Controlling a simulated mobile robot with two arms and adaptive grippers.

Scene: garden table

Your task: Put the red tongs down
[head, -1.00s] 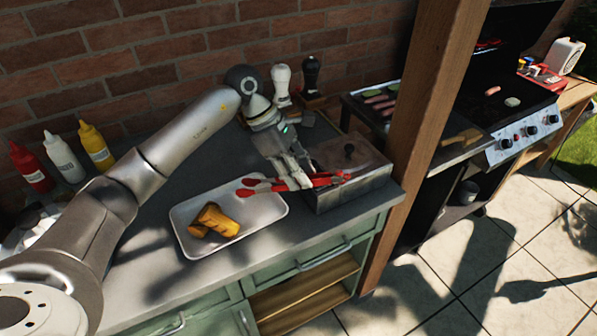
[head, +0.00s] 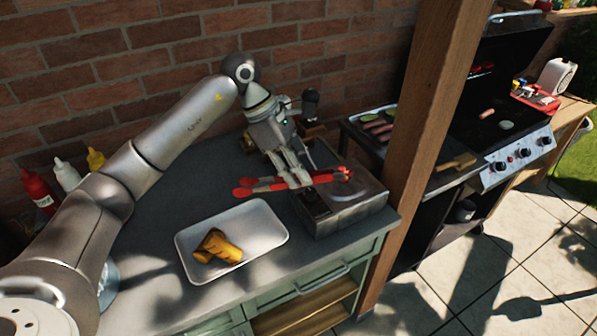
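The red tongs (head: 262,185) show in the head view, red at both ends, lying roughly level across the picture. My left gripper (head: 298,183) is shut on their middle. It holds them in front of and partly over the metal box with a lid (head: 345,213) at the counter's right end. The tongs' left ends stick out over the counter beyond the white tray (head: 273,236). Whether the tongs touch the box cannot be told. My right gripper is not in view.
Yellow-brown food pieces (head: 218,247) lie in the white tray. Red (head: 38,188), white and yellow bottles stand by the brick wall at left. A dark pepper mill (head: 310,104) stands behind the gripper. A wooden post (head: 425,140) rises right of the counter, before the grill.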

